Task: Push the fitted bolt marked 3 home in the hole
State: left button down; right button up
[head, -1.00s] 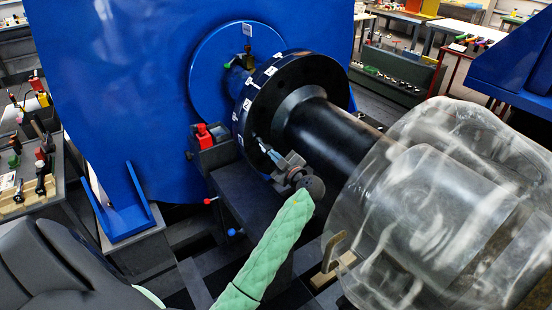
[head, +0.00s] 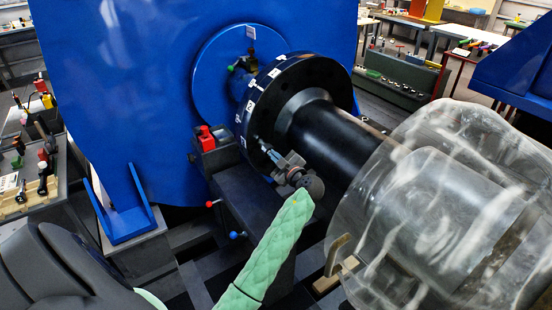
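The black round flange (head: 322,72) on the dark shaft faces a blue flange with white number tags (head: 249,105) along its rim. My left gripper (head: 264,149), at the end of the green-sleeved arm, is at the lower left of the black flange's near face. A small pale metallic piece shows at its fingertips, close against the flange; I cannot tell whether it is a bolt or part of the fingers. The bolt marked 3 cannot be picked out, and the tag numbers are too small to read surely. My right gripper is not in view.
A red block (head: 206,138) sits on the dark stand left of the flanges. Red- and blue-tipped rods (head: 234,234) stick out below it. A large transparent cover (head: 420,200) surrounds the shaft on the right. Tool benches (head: 30,175) stand at the far left.

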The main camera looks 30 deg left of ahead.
aim_at(268, 150)
pick_arm(q)
jog(key=shift+b+x, duration=1.6)
jog(key=shift+x, duration=0.65)
dwell(0.6)
